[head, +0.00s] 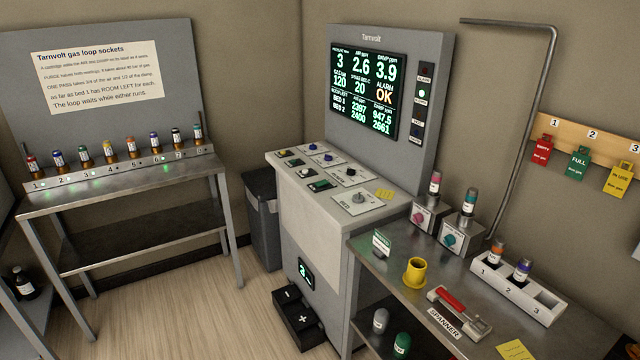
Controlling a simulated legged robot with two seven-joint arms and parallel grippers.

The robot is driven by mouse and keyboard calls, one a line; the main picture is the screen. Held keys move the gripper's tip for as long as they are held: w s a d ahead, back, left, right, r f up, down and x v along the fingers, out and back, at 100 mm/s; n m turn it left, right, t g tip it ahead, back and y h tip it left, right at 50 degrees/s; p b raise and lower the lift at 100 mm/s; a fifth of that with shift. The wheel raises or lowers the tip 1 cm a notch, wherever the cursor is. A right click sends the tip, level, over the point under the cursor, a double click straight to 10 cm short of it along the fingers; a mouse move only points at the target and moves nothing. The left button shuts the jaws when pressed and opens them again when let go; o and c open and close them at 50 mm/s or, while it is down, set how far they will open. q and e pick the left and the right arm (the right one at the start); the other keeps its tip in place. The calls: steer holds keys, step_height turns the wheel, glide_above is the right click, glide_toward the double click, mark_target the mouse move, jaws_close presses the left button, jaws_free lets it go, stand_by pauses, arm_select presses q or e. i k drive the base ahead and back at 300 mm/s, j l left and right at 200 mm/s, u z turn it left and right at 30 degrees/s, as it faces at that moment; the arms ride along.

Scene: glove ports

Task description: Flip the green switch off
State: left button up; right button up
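A grey console (385,150) stands in the middle of the head view with a sloping control top. Several small plates with knobs and switches sit on that top. Dark green switch-like parts show at the left of it (294,162) and at its front (319,185). They are too small to tell which is the green switch or which way it is set. A larger plate with a grey selector (358,198) is at the front right. The console screen (366,95) is lit and reads "ALARM OK". Neither of my grippers is in view.
A steel bench (400,285) with a yellow cup (415,273) and a red-handled spanner (452,304) adjoins the console's right. A black pedal box (298,318) and a dark bin (262,215) are on the floor. A socket table (130,200) stands left. Floor between is clear.

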mark_target(322, 183)
steer(key=i+j, duration=0.25)
steer(key=i, duration=0.4)
steer(key=i+j+u, duration=0.1)
steer(key=i+j, duration=0.2)
steer(key=i, duration=0.35)
steer(key=i+j+u, duration=0.1)
steer(key=i, duration=0.5)
steer(key=i+j, duration=0.25)
steer(key=i, duration=0.4)
